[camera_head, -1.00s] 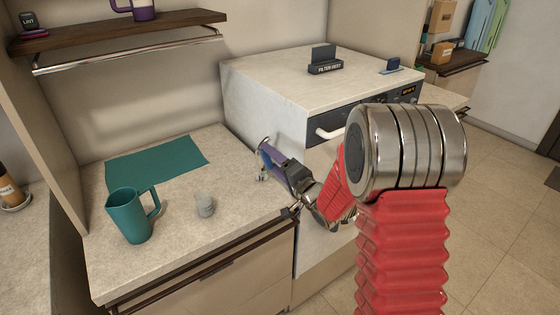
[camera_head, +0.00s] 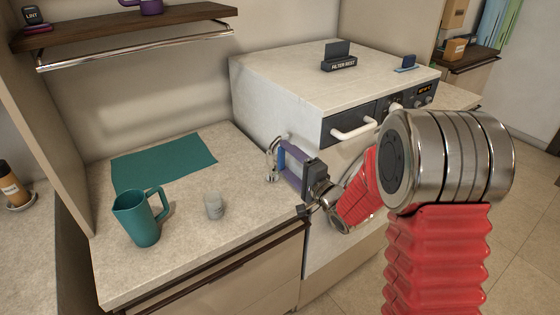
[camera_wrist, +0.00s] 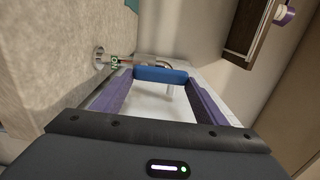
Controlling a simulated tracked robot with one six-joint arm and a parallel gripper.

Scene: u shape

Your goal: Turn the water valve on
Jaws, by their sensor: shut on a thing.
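The water valve shows in the wrist view as a blue handle (camera_wrist: 162,75) on a metal pipe, beside a small green ON label (camera_wrist: 114,62). In the head view its chrome pipe (camera_head: 271,157) stands at the back right of the counter, against the white machine's side. My gripper (camera_head: 281,156) reaches it from the front right. In the wrist view the purple fingers of my gripper (camera_wrist: 161,80) are on both ends of the blue handle, shut on it. In the head view the fingers hide most of the handle.
The white machine (camera_head: 300,85) stands close on the right, with a white drawer handle (camera_head: 354,131). A shelf (camera_head: 130,30) hangs above.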

